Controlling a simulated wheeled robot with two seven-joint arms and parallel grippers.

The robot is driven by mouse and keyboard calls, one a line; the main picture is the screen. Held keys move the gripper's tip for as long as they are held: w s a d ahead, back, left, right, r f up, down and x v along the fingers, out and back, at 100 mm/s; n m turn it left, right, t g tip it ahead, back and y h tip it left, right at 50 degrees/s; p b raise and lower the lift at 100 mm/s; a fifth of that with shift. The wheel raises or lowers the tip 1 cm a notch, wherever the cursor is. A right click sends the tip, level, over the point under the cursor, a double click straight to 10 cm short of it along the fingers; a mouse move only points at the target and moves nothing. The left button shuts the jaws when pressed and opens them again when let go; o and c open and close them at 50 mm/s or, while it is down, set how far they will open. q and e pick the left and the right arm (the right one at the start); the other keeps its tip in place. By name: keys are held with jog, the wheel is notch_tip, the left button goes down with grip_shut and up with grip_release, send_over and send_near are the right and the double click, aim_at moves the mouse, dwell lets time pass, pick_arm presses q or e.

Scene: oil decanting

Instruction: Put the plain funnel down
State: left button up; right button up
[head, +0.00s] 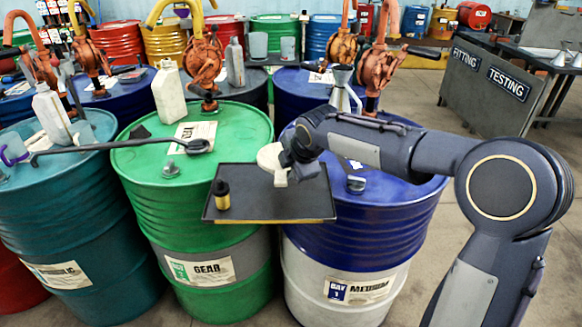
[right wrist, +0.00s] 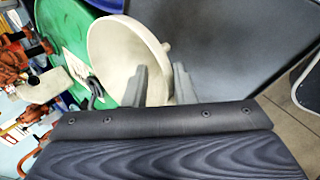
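The plain funnel (head: 271,159) is cream and wide-mouthed. In the head view it is tilted above the back of a black tray (head: 285,208). In the right wrist view the funnel (right wrist: 112,55) shows its round mouth, with its spout pointing right. My right gripper (head: 298,172) is at the funnel's right side. In the right wrist view its two fingers (right wrist: 162,88) stand on either side of the funnel's wall, shut on it. Whether the funnel touches the tray is hard to tell. My left gripper is not in view.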

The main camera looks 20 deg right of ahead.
jog(key=shift+s+r, duration=0.2)
jog(key=shift+r, duration=0.35)
jog(key=v, duration=1.1)
jog(key=s+f+m+y, duration=0.1)
jog(key=s+f+m, duration=0.3)
jog(key=s+m, duration=0.3)
jog(key=s+f+m+g+y, duration=0.1)
jog(key=s+f+m, duration=0.4)
jog(key=s, duration=0.7)
jog(key=s+d+f+m, duration=0.1)
jog(key=s+f+m, duration=0.4)
jog(key=s+m, duration=0.4)
jog(key=shift+s+m+y, duration=0.2)
jog(key=shift+m+y, duration=0.2)
jog(key=shift+f, duration=0.1)
notch_tip(320, 180, up, 4)
jog(key=p, duration=0.4)
